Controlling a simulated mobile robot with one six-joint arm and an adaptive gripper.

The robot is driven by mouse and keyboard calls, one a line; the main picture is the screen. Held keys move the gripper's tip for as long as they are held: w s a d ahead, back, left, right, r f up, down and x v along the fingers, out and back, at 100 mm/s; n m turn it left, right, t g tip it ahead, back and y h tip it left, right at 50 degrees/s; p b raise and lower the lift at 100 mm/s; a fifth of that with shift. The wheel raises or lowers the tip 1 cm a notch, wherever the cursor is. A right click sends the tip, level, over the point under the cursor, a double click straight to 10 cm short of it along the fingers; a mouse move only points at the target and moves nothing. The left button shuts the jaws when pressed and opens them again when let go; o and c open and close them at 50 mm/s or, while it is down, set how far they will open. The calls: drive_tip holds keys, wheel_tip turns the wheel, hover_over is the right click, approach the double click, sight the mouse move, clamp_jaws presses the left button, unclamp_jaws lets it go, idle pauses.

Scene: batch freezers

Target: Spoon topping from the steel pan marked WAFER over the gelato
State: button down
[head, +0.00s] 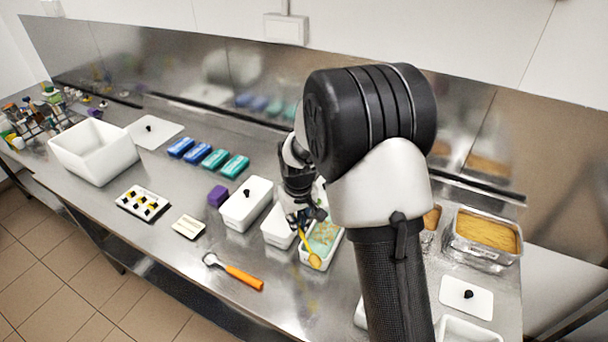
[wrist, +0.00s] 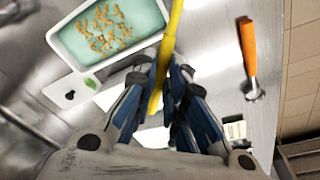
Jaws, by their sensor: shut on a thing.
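My gripper (head: 303,214) is shut on a yellow spoon (head: 306,243), which points down at the front end of a white tub (head: 336,246) of pale green gelato (head: 322,238). In the wrist view the spoon (wrist: 170,45) runs up between the fingers (wrist: 168,85) beside the tub (wrist: 66,45); its bowl is out of that frame. Tan crumbs lie scattered over the gelato (wrist: 136,48). I cannot tell whether the spoon's bowl holds topping. A steel pan (head: 478,262) of tan topping stands at the right; no marking is readable on it.
An orange-handled tool (head: 243,277) lies near the front edge. Lidded white tubs (head: 246,204) stand left of the gelato. A purple block (head: 218,196), blue and teal packs (head: 214,158) and a large white bin (head: 93,152) are farther left. My arm hides the bench right of the gelato.

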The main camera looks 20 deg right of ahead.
drive_tip(key=w+d+p, duration=0.1)
drive_tip(key=w+d, duration=0.1)
drive_tip(key=w, duration=0.2)
drive_tip(key=w+d+f+n+p, duration=0.1)
drive_tip(key=w+d, duration=0.1)
drive_tip(key=w, duration=0.2)
drive_tip(key=w+d+f+n+p, duration=0.1)
drive_tip(key=w+d, duration=0.1)
drive_tip(key=w, duration=0.2)
drive_tip(key=shift+w+f, duration=0.15)
drive_tip(key=shift+f, duration=0.05)
drive_tip(key=r+t+b, duration=0.1)
drive_tip(key=b, duration=0.2)
drive_tip(key=s+r+t+y+b, duration=0.1)
drive_tip(key=b, duration=0.3)
drive_tip(key=s+r+t+b, duration=0.1)
drive_tip(key=b, duration=0.3)
drive_tip(key=shift+d+r+t, duration=0.15)
drive_tip(key=shift+d+t, duration=0.15)
drive_tip(key=shift+d, duration=0.1)
drive_tip(key=shift+r+b, duration=0.1)
drive_tip(key=shift+b, duration=0.6)
drive_tip(key=s+r+t+b, duration=0.1)
drive_tip(key=b, duration=0.5)
drive_tip(key=shift+d+t+y+b, duration=0.15)
drive_tip(key=shift+t+y+b, duration=0.15)
drive_tip(key=shift+y, duration=0.1)
